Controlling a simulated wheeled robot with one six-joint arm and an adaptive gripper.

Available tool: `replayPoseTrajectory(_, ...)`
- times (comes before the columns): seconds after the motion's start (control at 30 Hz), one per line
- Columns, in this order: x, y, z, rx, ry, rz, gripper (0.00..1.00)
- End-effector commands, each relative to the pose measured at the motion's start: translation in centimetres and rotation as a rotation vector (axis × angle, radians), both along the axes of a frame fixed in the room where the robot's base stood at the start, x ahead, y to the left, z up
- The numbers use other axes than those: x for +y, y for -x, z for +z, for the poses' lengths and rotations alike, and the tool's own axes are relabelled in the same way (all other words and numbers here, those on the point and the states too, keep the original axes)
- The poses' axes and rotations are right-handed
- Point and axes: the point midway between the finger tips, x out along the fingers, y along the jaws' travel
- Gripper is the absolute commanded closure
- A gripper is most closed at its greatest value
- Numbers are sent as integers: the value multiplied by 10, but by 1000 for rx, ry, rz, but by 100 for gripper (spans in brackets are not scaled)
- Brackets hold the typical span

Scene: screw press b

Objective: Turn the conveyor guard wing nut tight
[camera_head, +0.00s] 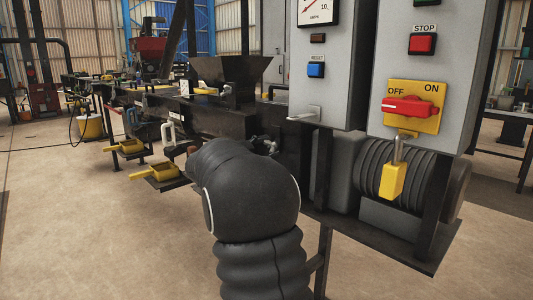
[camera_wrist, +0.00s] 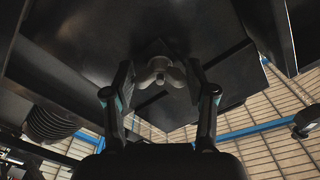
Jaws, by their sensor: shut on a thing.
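The wing nut (camera_wrist: 160,76) is a grey metal piece with two rounded wings. It hangs from the dark underside of a panel, in the upper middle of the wrist view. My gripper (camera_wrist: 159,72) reaches up from below, with one finger on each side of the nut, and is shut on it. The nut's wings spread left and right between the fingers. How far the nut is from its seat cannot be told. In the head view my dark arm blocks the sight of the gripper and the nut.
A grey control cabinet with a red rotary switch (camera_head: 408,107), a yellow padlock (camera_head: 394,180) and a red stop button (camera_head: 422,43) stands at right. A black hopper (camera_head: 231,75) sits on the machine. Yellow scoop-like trays (camera_head: 160,173) stick out at left. Floor at left front is clear.

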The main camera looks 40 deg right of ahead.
Motion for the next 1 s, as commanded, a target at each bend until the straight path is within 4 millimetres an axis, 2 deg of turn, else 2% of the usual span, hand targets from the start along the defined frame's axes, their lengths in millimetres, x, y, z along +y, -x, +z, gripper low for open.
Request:
replayPoseTrajectory(0.4,0,0,-1,-186,-15,0,79)
replayPoseTrajectory(0.97,0,0,0,-213,-17,-1,79)
replayPoseTrajectory(1.0,0,0,0,-213,-17,-1,34)
